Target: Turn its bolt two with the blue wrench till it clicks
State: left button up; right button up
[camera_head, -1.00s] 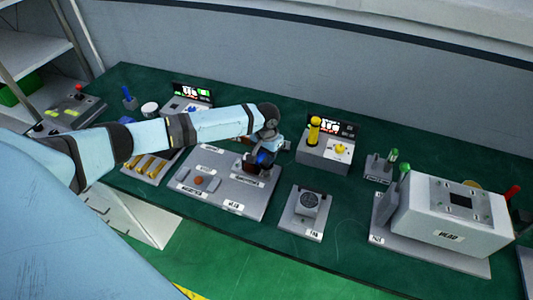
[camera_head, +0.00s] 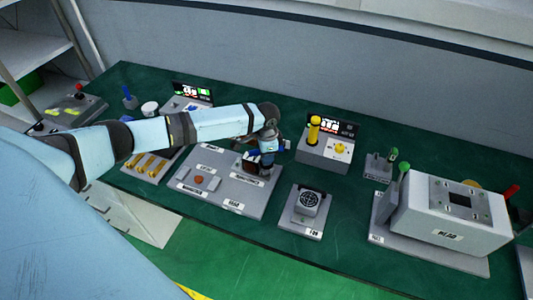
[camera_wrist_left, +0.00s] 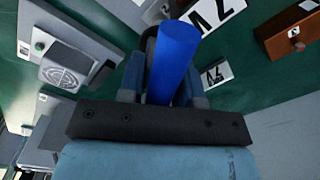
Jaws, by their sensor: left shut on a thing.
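My left gripper (camera_head: 262,160) is low over the back right part of a grey panel (camera_head: 215,203) and is shut on the blue wrench. The wrench shows as a small blue piece (camera_head: 284,145) to the right of the gripper. In the left wrist view its thick blue handle (camera_wrist_left: 173,62) stands between the fingers. The gripper and wrist hide the wrench's far end and whatever it touches, so I cannot tell whether it sits on a bolt. A red-brown round part (camera_head: 199,181) shows on the panel's left half. My right gripper is not in view.
A grey unit with a round grille (camera_head: 309,203) stands right of the panel. Behind it is a box with a yellow handle (camera_head: 314,130). A large grey machine (camera_head: 455,215) fills the right. Dark green tabletop (camera_head: 345,215) is bare between them.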

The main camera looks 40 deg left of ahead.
pick_arm(q)
jog(key=shift+m, duration=0.5)
jog(key=n, duration=0.4)
jog(key=shift+n, duration=0.4)
jog(key=n, duration=0.4)
jog(key=shift+n, duration=0.3)
jog(key=shift+n, duration=0.4)
jog(key=n, duration=0.3)
jog(key=shift+n, duration=0.4)
